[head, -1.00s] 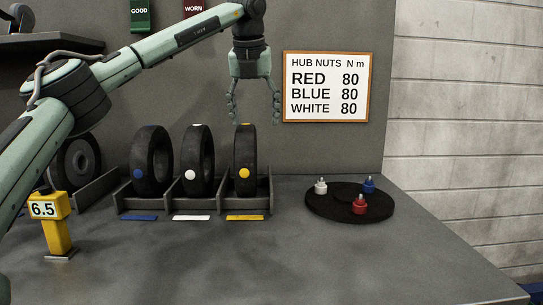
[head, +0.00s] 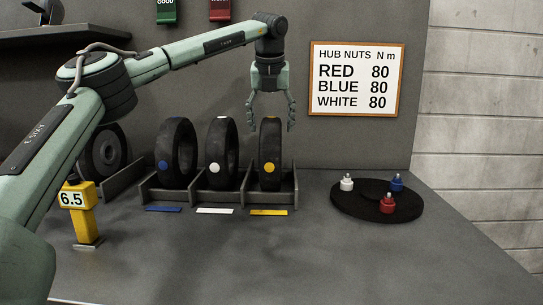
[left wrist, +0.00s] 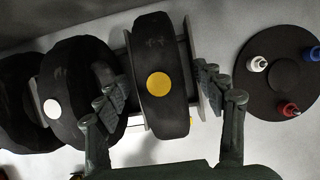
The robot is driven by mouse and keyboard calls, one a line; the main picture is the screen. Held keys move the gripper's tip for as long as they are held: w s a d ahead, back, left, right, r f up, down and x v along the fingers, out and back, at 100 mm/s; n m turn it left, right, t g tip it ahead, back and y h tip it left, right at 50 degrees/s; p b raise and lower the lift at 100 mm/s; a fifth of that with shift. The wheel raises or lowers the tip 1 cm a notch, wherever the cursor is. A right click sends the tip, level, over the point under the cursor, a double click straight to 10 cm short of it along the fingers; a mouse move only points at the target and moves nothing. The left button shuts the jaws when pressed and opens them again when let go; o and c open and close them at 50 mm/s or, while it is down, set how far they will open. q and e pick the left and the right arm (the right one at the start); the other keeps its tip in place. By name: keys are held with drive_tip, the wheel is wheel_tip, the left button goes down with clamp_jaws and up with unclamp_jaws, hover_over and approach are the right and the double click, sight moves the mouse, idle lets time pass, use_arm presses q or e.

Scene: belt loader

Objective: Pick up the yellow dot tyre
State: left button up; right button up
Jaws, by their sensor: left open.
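The yellow dot tyre (head: 270,150) stands upright in the right-hand slot of the rack (head: 217,198), with a yellow strip (head: 268,212) in front of it. In the left wrist view the tyre (left wrist: 161,105) lies between the open fingers, its yellow dot facing the camera. My left gripper (head: 271,128) is open and empty, pointing down just above the tyre, with its fingers spread to either side of the top. I cannot tell if a finger touches it. My right gripper is not in view.
The white dot tyre (head: 222,152) and the blue dot tyre (head: 178,152) stand in the slots to the left. A round black tray (head: 356,205) with white, blue and red hub nuts is to the right. A yellow gauge reading 6.5 (head: 82,215) stands at left. The front bench is clear.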

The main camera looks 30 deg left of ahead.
use_arm(q)
clamp_jaws()
drive_tip(key=shift+r, duration=0.1)
idle(0.3)
